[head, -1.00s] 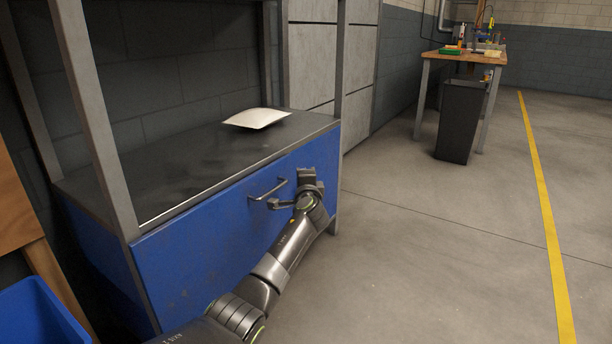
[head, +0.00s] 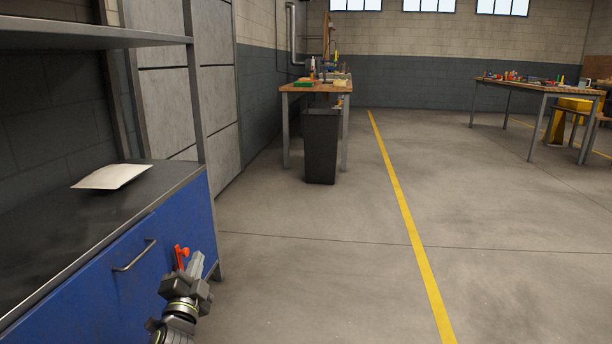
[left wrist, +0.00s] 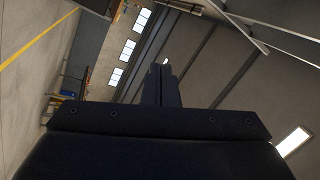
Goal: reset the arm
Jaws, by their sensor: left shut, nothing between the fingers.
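My left gripper (head: 190,262) is in the lower left of the head view, in front of the right end of the blue cabinet drawer (head: 110,275). Its fingers are together and empty; in the left wrist view they show as a dark closed pair (left wrist: 161,85) pointing up toward the ceiling. A small red-orange piece (head: 181,256) shows right beside the fingers; I cannot tell what it is. My right gripper is not in view.
A white sheet (head: 112,177) lies on the dark cabinet top. The drawer handle (head: 135,255) is left of my gripper. A dark bin (head: 321,147) stands by a wooden workbench (head: 313,88). Another long table (head: 540,88) is at the right. The floor between is clear.

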